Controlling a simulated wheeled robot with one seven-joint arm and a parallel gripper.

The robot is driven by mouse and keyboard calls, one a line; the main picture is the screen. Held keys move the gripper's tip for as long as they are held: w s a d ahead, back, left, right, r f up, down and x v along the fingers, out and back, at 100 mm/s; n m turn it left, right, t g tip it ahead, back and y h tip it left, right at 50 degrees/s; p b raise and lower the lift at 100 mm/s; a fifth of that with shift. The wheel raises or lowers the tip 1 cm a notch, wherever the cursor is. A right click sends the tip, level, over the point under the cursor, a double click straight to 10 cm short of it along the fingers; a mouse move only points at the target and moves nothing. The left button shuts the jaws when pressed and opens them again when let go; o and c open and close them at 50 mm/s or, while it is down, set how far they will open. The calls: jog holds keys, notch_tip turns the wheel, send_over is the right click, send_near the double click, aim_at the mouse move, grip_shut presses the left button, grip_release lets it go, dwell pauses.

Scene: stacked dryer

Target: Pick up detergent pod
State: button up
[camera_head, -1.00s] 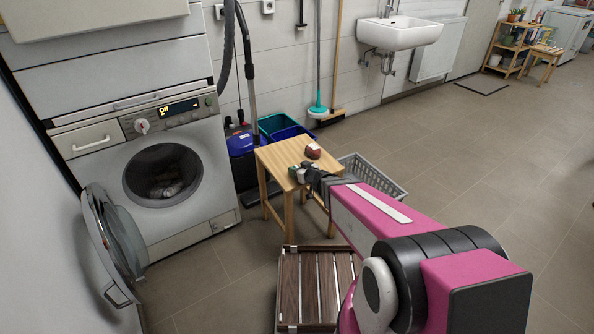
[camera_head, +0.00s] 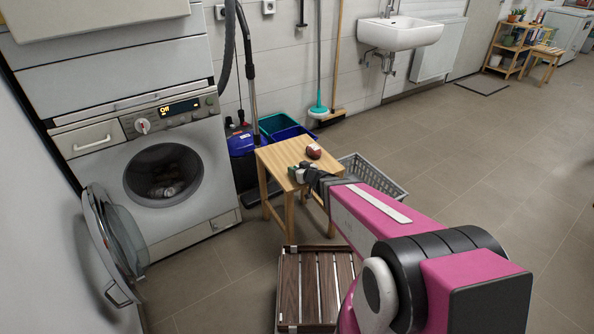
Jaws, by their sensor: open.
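A small rounded red and whitish item (camera_head: 313,152), which looks like the detergent pod, lies on the wooden stool (camera_head: 279,155), toward the right of its top. My gripper (camera_head: 298,171) is low over the stool's front right part, nearer to me than the pod. It is open and apart from the pod in the picture. A dark green patch shows at the gripper's tip; I cannot tell whether it is a separate thing. The fingers are small and partly hidden by my wrist.
A washing machine (camera_head: 200,212) with its round door (camera_head: 113,240) swung open stands at left. Floor at right is clear.

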jog(key=shift+w+d+f, duration=0.2)
jog(key=shift+w+f, duration=0.05)
jog(key=shift+f, duration=0.3)
jog(key=v, duration=1)
jog(key=shift+d+r, duration=0.15)
jog(key=shift+r, duration=0.2)
jog(key=shift+s+d+r, duration=0.1)
jog(key=shift+s+d, duration=0.05)
jog(key=shift+s, duration=0.45)
jog(key=x, duration=0.4)
jog(key=shift+w+f, duration=0.2)
jog(key=shift+w, duration=0.15)
jog(key=shift+x, duration=2.95)
jog(key=shift+r, duration=0.15)
jog(key=shift+c, duration=0.2)
grip_shut()
